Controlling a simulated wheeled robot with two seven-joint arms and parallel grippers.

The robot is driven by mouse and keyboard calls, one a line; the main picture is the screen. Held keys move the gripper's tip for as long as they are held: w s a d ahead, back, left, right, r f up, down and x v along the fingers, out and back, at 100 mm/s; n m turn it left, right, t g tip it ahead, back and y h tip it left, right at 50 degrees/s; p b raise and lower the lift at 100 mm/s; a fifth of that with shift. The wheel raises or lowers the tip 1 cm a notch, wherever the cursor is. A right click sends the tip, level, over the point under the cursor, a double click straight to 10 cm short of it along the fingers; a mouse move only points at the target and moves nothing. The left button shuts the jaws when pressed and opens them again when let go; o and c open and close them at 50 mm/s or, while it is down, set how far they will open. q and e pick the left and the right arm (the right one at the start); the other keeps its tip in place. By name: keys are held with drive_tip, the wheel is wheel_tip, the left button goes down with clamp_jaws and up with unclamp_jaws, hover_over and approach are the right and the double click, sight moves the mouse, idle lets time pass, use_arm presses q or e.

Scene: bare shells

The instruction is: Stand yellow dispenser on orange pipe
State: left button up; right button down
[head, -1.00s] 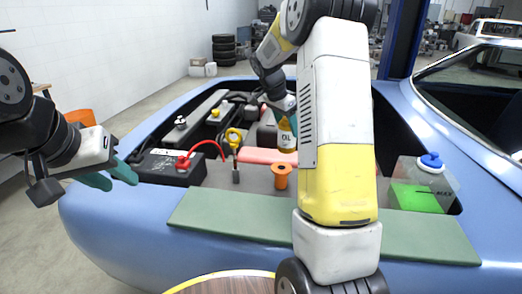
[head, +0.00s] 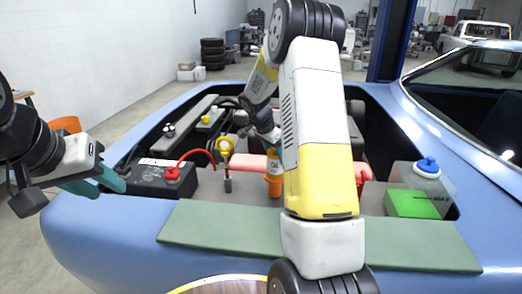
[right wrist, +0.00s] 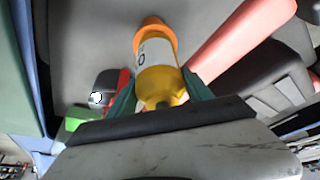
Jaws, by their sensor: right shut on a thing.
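The yellow dispenser (head: 274,164), a bottle with a white label, is held by my right gripper (head: 271,138) over the engine bay. The orange pipe (head: 274,188) stands upright directly below it. In the right wrist view the dispenser (right wrist: 160,82) sits between the two teal fingers (right wrist: 160,90), and the orange pipe (right wrist: 152,24) shows just past its far end. The two look lined up and very close; I cannot tell if they touch. My left gripper (head: 103,181) is open and empty by the car's left front edge, away from both.
A black battery (head: 160,178) with a red clamp and cable is left of the pipe. A yellow ring-handled dipstick (head: 226,160) stands close by. A pink-red bar (head: 245,164) is behind. A green mat (head: 220,230) covers the front edge; a green-filled tank (head: 415,200) is right.

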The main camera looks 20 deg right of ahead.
drive_tip(key=shift+c, duration=2.2)
unclamp_jaws()
drive_tip(key=shift+f, duration=0.1)
drive_tip(key=s+a+r+n+y, duration=0.1)
drive_tip(key=s+a+r, duration=0.15)
drive_tip(key=r, duration=0.35)
drive_tip(key=s+a+r+n+t, duration=0.1)
drive_tip(key=s+a+r, duration=0.15)
drive_tip(key=r, duration=0.25)
drive_tip(key=s+a+r+n+y, duration=0.1)
drive_tip(key=s+a+r, duration=0.15)
drive_tip(key=r, duration=0.35)
drive_tip(key=s+a+r+n+t+y, duration=0.1)
drive_tip(key=s+a+n, duration=0.2)
drive_tip(key=s, duration=0.5)
drive_tip(key=s+a+r+n+t+y, duration=0.1)
drive_tip(key=s+a+n+y, duration=0.1)
drive_tip(key=s+n, duration=0.3)
drive_tip(key=s+a+n+t+y, duration=0.1)
drive_tip(key=s+a+n, duration=0.2)
drive_tip(key=s, duration=0.7)
drive_tip(key=shift+s+a+r+n+t, duration=0.3)
drive_tip(key=shift+a+r+n+t, duration=0.1)
drive_tip(key=shift+a, duration=0.2)
